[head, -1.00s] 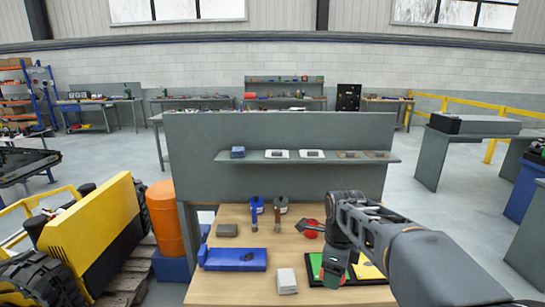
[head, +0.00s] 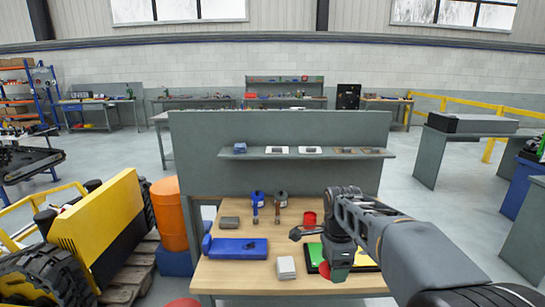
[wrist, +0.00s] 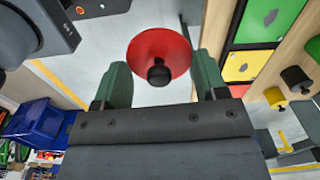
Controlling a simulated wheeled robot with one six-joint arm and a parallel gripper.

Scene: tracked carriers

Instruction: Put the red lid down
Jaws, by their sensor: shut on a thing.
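My gripper (wrist: 162,85) is shut on the red lid (wrist: 145,48). In the wrist view the lid is a round red disc with a black knob (wrist: 158,75), held between the two dark green fingers. Floor shows behind the lid. In the head view my gripper (head: 338,272) hangs at the front right of the wooden table, in front of a black tray (head: 314,268) with green and yellow panels. The arm and fingers hide most of the lid there.
A grey panel with a shelf (head: 318,152) rises behind. Bare wood lies front left (head: 225,278).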

